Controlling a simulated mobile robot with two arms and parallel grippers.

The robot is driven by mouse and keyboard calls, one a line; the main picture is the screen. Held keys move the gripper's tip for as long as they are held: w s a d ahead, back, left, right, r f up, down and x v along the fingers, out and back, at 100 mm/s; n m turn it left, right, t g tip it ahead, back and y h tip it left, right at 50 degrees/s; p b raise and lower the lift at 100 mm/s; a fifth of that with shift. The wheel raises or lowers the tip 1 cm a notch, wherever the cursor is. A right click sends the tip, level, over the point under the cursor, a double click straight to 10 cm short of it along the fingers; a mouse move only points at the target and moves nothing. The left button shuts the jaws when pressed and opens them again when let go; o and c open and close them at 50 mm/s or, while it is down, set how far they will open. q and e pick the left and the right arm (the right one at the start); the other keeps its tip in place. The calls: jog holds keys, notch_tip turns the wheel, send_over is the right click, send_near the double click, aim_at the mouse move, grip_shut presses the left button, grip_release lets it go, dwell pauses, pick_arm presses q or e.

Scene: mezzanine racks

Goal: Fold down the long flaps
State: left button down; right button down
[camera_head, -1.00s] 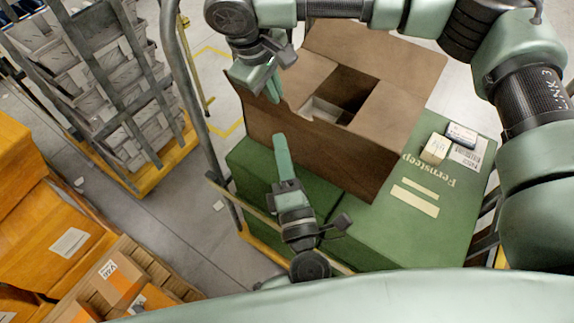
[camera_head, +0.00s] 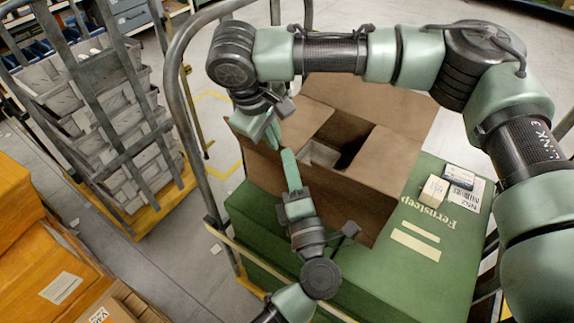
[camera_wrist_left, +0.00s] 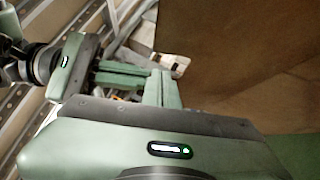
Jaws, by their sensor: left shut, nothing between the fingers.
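The open brown carton (camera_head: 345,205) stands on a green box. Its left short flap (camera_head: 303,120) and right short flap (camera_head: 385,153) lie folded inward, with a gap between them showing the dark inside. The far long flap (camera_head: 375,100) is spread outward at the back. I cannot tell the near long flap from the near side. My left gripper (camera_head: 287,153) is shut and empty, at the near left of the carton; its fingers also show in the left wrist view (camera_wrist_left: 162,88), beside the brown cardboard (camera_wrist_left: 235,50). My right gripper (camera_head: 272,135) looks shut, just beyond it at the carton's left corner.
The green box (camera_head: 430,260) bears a small cream box (camera_head: 434,191) and a white-and-blue box (camera_head: 459,176) to the carton's right. A grey cart rail (camera_head: 180,90) rises at the left. A rack with grey bins (camera_head: 115,100) and orange boxes (camera_head: 45,260) stand farther left.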

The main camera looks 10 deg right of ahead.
jog(key=shift+s+f, duration=0.1)
jog(key=shift+s, duration=0.1)
jog(key=c, duration=1.6)
grip_release()
jog(key=shift+a, duration=0.1)
jog(key=shift+c, duration=0.2)
jog(key=shift+w, duration=0.1)
